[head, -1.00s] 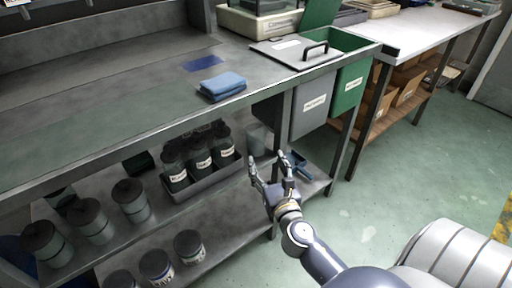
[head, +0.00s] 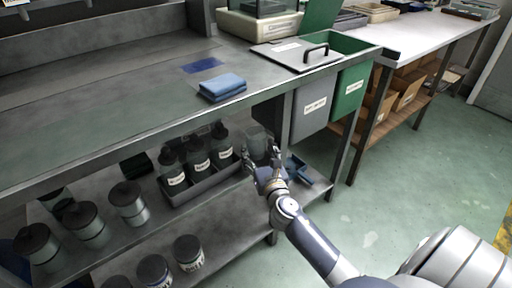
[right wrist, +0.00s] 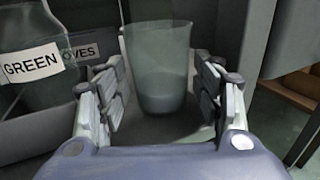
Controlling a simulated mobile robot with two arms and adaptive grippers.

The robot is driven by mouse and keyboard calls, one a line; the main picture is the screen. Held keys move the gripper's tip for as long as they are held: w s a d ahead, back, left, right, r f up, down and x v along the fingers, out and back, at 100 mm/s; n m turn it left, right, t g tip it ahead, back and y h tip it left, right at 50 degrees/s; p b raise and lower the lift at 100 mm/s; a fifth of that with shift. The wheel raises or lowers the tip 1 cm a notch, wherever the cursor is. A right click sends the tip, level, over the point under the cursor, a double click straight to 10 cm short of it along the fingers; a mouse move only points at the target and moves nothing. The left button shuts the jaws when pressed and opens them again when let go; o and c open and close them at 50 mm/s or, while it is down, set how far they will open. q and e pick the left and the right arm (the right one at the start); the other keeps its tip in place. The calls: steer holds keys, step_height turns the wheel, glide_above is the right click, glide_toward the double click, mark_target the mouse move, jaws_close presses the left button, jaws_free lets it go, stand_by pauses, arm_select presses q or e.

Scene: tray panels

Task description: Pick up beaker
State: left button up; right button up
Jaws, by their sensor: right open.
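The beaker (right wrist: 160,65) is a clear, tall, tapered cup standing upright on the shelf under the bench. In the head view the beaker (head: 257,140) is to the right of the bottle tray, partly behind my gripper. My right gripper (head: 261,158) is open at the near side of the beaker. In the right wrist view its fingers (right wrist: 165,105) stand to the left and right of the beaker's lower part, with gaps visible. My left gripper is not in view.
A grey tray (head: 203,186) with several labelled bottles stands left of the beaker; one reads GREEN (right wrist: 35,70). A blue object (head: 300,170) lies to the right on the shelf. Grey (head: 314,105) and green (head: 349,88) bins hang above right. The bench top overhangs the shelf.

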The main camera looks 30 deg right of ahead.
steer(key=shift+w+d, duration=0.1)
steer(key=shift+w, duration=0.3)
steer(key=c, duration=0.7)
steer(key=shift+c, duration=0.2)
